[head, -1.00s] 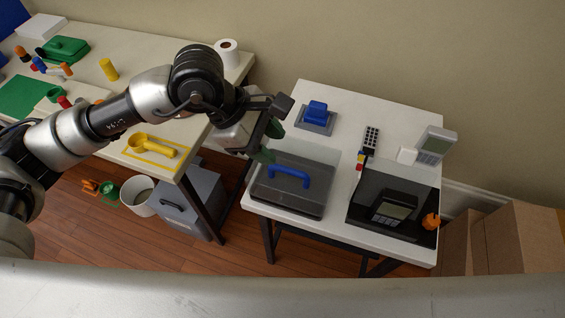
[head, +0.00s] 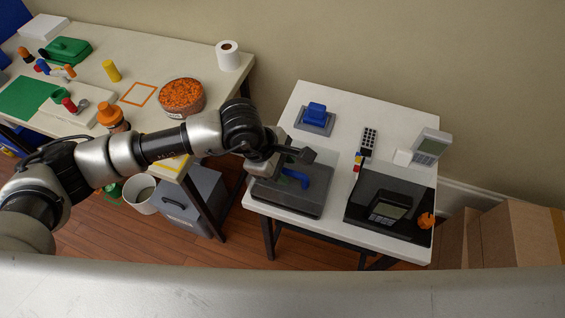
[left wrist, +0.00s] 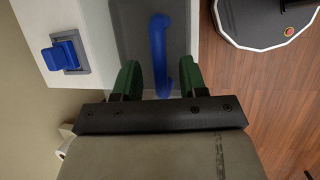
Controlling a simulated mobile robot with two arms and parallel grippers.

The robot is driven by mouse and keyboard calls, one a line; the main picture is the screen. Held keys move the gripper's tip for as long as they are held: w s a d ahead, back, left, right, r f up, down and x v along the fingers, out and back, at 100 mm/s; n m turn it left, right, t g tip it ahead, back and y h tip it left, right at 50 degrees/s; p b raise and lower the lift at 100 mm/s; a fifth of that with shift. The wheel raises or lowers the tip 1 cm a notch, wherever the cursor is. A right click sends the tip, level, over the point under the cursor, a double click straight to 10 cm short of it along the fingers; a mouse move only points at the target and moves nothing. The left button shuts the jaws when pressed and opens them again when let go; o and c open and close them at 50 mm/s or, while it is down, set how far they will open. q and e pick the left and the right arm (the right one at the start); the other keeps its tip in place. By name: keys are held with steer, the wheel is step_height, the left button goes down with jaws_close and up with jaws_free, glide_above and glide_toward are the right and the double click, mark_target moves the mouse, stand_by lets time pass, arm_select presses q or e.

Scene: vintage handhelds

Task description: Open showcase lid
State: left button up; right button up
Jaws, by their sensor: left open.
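The showcase lid (head: 288,203) is a dark grey, flat, rectangular panel with a blue arched handle (head: 297,178), at the front left of the white table. It looks closed. My left gripper (head: 277,165) is over the handle, and the arm covers part of the lid and handle. In the left wrist view the blue handle (left wrist: 158,45) lies between the two green fingers, which are open and spread on either side of it. I see no contact, and I cannot tell how far the fingertips are above the lid. My right gripper is not in view.
A blue block on a grey base (head: 316,117) stands behind the lid. To the right are a black display with a handheld (head: 388,211), a remote (head: 369,142), a grey handheld (head: 430,148) and an orange object (head: 426,220). Cardboard boxes (head: 520,238) stand at the right.

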arm_select(q)
jaws_close()
steer(key=shift+w, duration=0.1)
stand_by(0.3)
